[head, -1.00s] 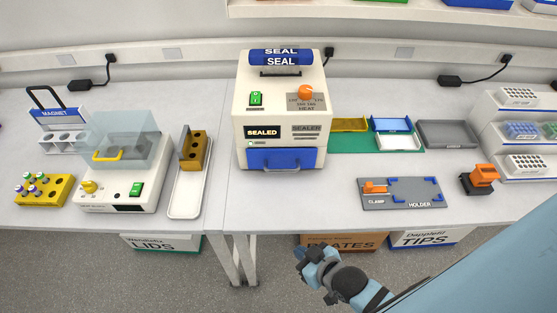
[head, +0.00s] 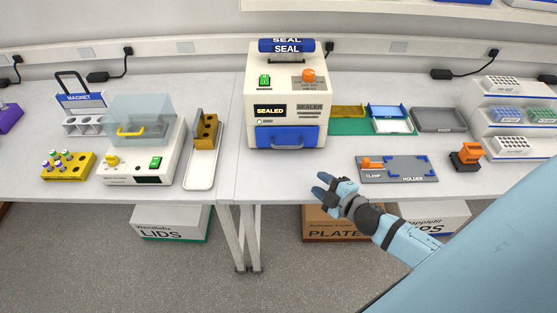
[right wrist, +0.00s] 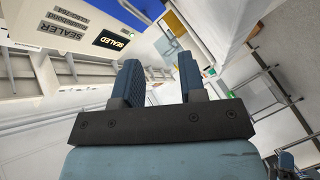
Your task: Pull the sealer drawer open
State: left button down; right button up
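The sealer (head: 258,90) is a cream box with a blue SEAL roll on top, a green switch and an orange knob. My left gripper is not in view.
A grey holder plate with an orange clamp (head: 398,169) lies right of the sealer. A white tray (head: 200,177) with a brown rack lies to its left. The bench (head: 260,185) is clear directly in front of the drawer. Boxes stand under the bench.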

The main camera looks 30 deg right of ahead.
jog(key=w+d+r+n+y, duration=0.1)
jog(key=n, duration=0.1)
jog(key=w+d+r+n+y, duration=0.1)
jog(key=n, duration=0.1)
jog(key=shift+w+d+n, duration=0.25)
jog(key=shift+d+n, duration=0.05)
jog(key=shift+d, duration=0.05)
jog(key=shift+w+d+n, duration=0.2)
jog(key=shift+w+n, duration=0.05)
jog(key=shift+n, duration=0.25)
jog(key=shift+w+r+y, duration=0.15)
jog(key=shift+y, duration=0.15)
jog(key=shift+w+a, duration=0.15)
jog(key=shift+w, duration=0.15)
jog(key=p, duration=0.3)
send_near(287, 127)
jog(key=w+a+f, duration=0.1)
jog(key=f, duration=0.1)
jog(key=w+a+f, duration=0.3)
jog(key=w+f, duration=0.1)
jog(key=shift+w+a, duration=0.15)
jog(key=shift+a, duration=0.05)
grip_shut()
